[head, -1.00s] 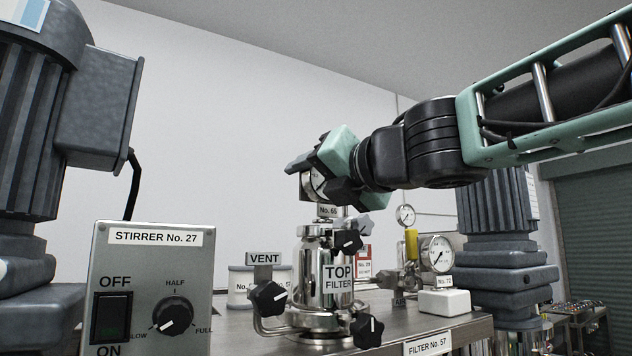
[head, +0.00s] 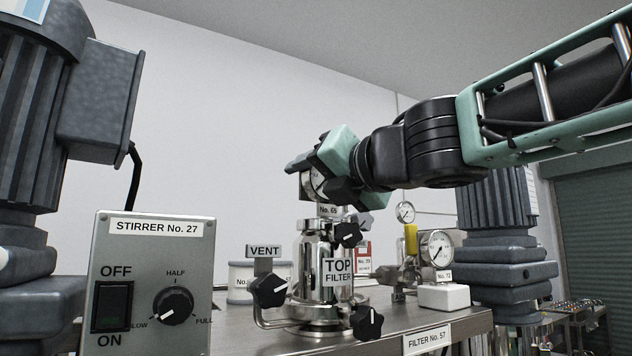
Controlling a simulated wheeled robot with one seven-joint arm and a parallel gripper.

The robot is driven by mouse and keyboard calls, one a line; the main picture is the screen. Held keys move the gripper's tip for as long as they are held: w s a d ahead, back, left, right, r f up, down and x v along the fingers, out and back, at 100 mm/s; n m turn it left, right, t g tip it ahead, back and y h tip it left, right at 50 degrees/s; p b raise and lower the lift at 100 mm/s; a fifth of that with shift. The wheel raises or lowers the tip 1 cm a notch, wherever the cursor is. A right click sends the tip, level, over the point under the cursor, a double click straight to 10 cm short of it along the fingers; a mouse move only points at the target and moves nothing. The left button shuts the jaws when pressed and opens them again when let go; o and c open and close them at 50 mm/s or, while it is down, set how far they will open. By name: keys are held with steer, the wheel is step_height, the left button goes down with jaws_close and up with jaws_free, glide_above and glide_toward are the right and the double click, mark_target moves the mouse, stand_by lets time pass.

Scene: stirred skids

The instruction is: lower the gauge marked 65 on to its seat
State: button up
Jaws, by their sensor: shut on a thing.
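My gripper (head: 322,178) is shut on a round gauge (head: 313,184), whose dial is partly covered by the dark jaws. A tag reading No. 65 (head: 328,211) shows just below the jaws. Directly beneath is the shiny steel filter housing (head: 310,262) with a plate reading TOP FILTER (head: 338,271). The gauge's lower end is close over the housing's top. The seat itself is hidden behind the tag, and I cannot tell whether the two touch.
Black star knobs (head: 269,291) and a VENT plate (head: 263,251) surround the housing. Another gauge (head: 437,248) stands at right by a white block (head: 444,297). The stirrer control box (head: 152,280) is at front left, and a large motor (head: 40,110) stands behind it.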

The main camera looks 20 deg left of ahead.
steer(key=shift+f, duration=0.35)
stand_by(0.5)
steer(key=o, duration=1.1)
steer(key=shift+b, duration=0.3)
steer(key=b+v, duration=0.1)
steer(key=v, duration=1.6)
steer(key=shift+d+b, duration=0.25)
steer(key=shift+b, duration=0.05)
steer(key=shift+f, duration=0.1)
